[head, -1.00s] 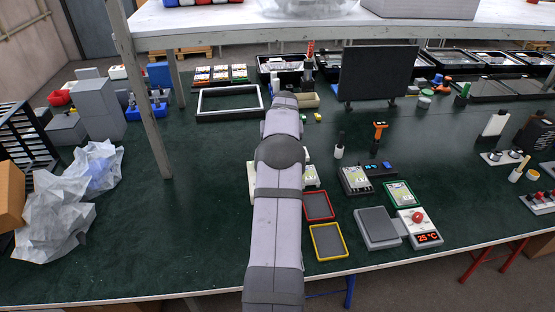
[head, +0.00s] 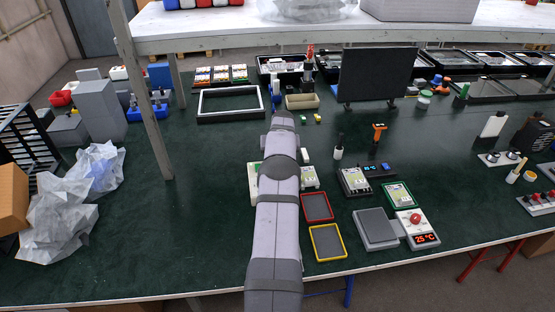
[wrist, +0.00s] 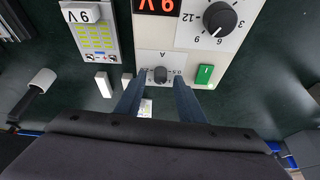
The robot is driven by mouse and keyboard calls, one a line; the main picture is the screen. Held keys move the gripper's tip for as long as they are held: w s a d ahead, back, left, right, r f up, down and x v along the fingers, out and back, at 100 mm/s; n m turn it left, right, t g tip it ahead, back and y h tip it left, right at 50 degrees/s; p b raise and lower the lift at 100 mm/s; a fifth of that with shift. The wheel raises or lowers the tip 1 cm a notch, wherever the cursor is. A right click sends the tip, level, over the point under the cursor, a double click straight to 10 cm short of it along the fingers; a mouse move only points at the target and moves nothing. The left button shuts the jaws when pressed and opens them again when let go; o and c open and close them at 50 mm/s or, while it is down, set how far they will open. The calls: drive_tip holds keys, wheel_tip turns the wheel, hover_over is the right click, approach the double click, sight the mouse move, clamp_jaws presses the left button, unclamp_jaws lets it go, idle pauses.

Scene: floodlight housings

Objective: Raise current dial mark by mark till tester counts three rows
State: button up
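In the wrist view a small dark current dial (wrist: 161,75), on a white panel marked A and 0.5, lies at the ends of my two blue fingers. My gripper (wrist: 158,80) has its fingers apart, one on each side of the dial; I cannot tell if they touch it. Beside it on the same white unit (wrist: 235,60) are a larger black dial (wrist: 220,18) with numbers, a green switch (wrist: 204,74) and a red display (wrist: 156,5), cut off at the top. A 9 V board (wrist: 95,35) with yellow-green rows lies left. In the head view my arm hides the gripper and most of the unit.
A red-rimmed tray (head: 317,207) and a yellow-rimmed tray (head: 327,242) lie right of my arm. A grey plate unit (head: 376,228) and a 25 °C unit (head: 418,229) stand farther right. A black screen (head: 376,73) stands behind.

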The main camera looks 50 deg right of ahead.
drive_tip(key=shift+f, duration=0.2)
drive_tip(key=shift+c, duration=0.3)
clamp_jaws()
drive_tip(key=shift+w+m, duration=0.1)
drive_tip(key=shift+m, duration=0.2)
drive_tip(key=m+g+h+b, duration=0.1)
drive_tip(key=m+b, duration=0.1)
drive_tip(key=m, duration=0.1)
drive_tip(key=shift+w, duration=0.1)
drive_tip(key=shift+a+m+g, duration=0.1)
drive_tip(key=shift+m+g, duration=0.6)
drive_tip(key=shift+m, duration=0.8)
drive_tip(key=shift+w+m, duration=0.1)
drive_tip(key=shift+m, duration=0.4)
